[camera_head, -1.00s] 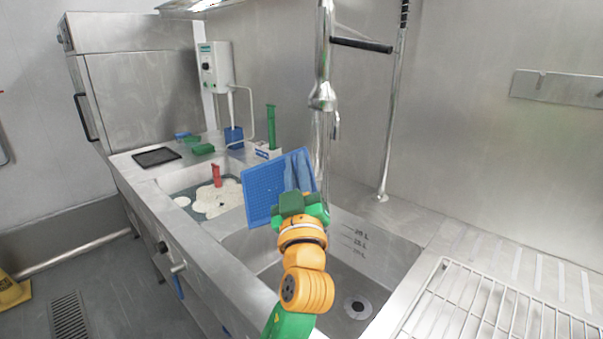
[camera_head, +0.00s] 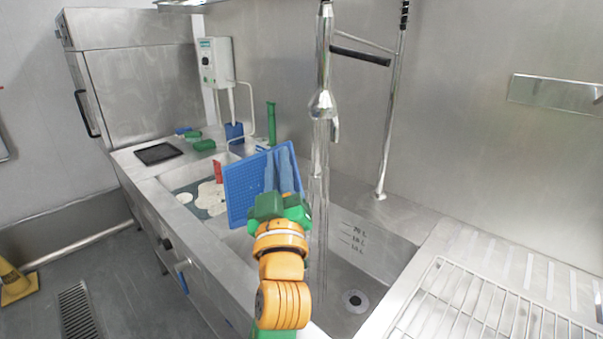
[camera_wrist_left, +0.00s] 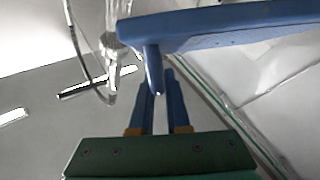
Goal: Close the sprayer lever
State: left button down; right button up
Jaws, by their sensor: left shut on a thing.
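The sprayer (camera_head: 322,104) hangs on a metal pipe above the sink, with its thin lever (camera_head: 335,130) at its right side. A clear stream, looking like water, runs down below it. In the left wrist view the sprayer (camera_wrist_left: 113,42) is at the upper left, blurred. My left gripper (camera_head: 280,160), with blue fingers, is shut on the edge of a blue tray (camera_head: 243,190) and holds it tilted over the sink, left of the stream. The tray (camera_wrist_left: 220,27) crosses the top of the left wrist view. My right gripper is not in view.
The sink (camera_head: 375,258) lies below, its right part clear down to the drain. A wire rack (camera_head: 480,310) is at the right. Foamy water and a red object (camera_head: 218,170) are in the left basin. A green upright object (camera_head: 271,122) stands behind the tray.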

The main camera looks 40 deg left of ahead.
aim_at(383, 62)
jog(key=u, duration=1.35)
jog(key=k+l+u, duration=0.1)
jog(key=k+l, duration=0.25)
jog(key=l, duration=0.15)
